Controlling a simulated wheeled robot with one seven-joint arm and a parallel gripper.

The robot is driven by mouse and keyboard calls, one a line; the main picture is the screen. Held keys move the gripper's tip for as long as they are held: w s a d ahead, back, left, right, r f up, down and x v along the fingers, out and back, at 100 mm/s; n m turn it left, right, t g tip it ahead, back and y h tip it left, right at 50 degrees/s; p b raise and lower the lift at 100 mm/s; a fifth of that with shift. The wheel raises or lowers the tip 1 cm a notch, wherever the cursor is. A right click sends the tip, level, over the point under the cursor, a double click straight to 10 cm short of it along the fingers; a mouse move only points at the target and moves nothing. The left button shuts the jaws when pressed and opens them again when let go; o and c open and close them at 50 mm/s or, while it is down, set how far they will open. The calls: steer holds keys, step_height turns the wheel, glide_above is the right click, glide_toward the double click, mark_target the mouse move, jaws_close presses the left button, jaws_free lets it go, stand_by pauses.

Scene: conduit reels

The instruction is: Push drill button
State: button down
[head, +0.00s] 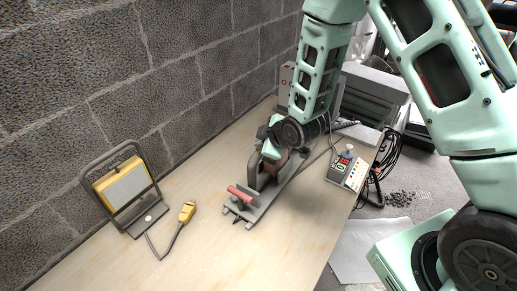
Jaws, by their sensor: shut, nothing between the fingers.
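My gripper (271,149) is mint green and shut, with nothing visible held. It hangs over the dark machine (262,178) on the workbench, which has a grey base and a red bar at its front. This looks like the drill, but I cannot be sure. My gripper and wrist hide the machine's upper part, and no button on it can be made out. From this angle I cannot tell whether my fingertips touch it.
A grey box (350,170) with a red knob and a lit display stands near the bench's (215,265) right edge. A yellow work lamp (124,185) and its yellow plug (187,211) are at left. A block wall (110,75) runs behind. The front bench is clear.

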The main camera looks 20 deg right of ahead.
steer(key=shift+f, duration=0.1)
stand_by(0.3)
steer(key=shift+f+b, duration=0.4)
steer(key=shift+b, duration=0.2)
steer(key=shift+r, duration=0.5)
step_height(320, 180, up, 6)
steer(key=p, duration=0.4)
stand_by(0.3)
stand_by(0.3)
